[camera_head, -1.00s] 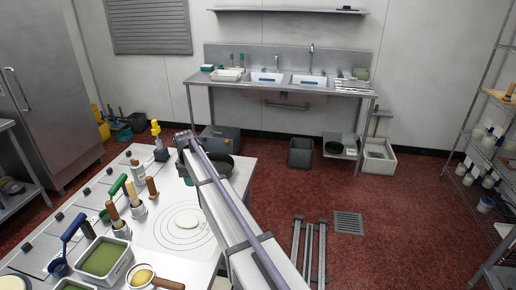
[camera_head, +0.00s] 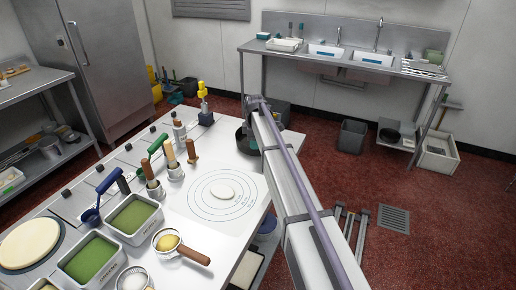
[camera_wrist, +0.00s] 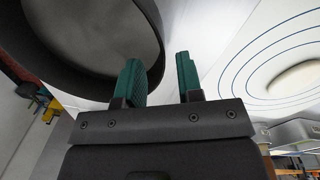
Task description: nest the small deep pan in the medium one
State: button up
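A dark round pan (camera_head: 242,141) stands at the far right edge of the white worktop, partly hidden behind my arm in the head view. In the wrist view a dark deep pan (camera_wrist: 100,38) fills the upper left, and its inside looks empty. I cannot tell whether it is the small or the medium one. My gripper (camera_wrist: 160,66) has its two green fingers apart. The left finger overlaps the pan and the right finger is outside it, with the rim showing between them. I cannot tell whether either finger touches.
A circle-marked mat (camera_head: 206,212) with a pale dough piece (camera_head: 223,192) lies beside the pan. Green-filled containers (camera_head: 133,217), handled tools and a bowl (camera_head: 167,241) crowd the worktop's left and front.

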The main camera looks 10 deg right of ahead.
aim_at(255, 154)
jog(key=f+b, duration=0.5)
jog(key=shift+w+d+f, duration=0.1)
jog(key=shift+w+f, duration=0.05)
jog(key=shift+w, duration=0.25)
jog(key=shift+r, duration=0.25)
grip_shut()
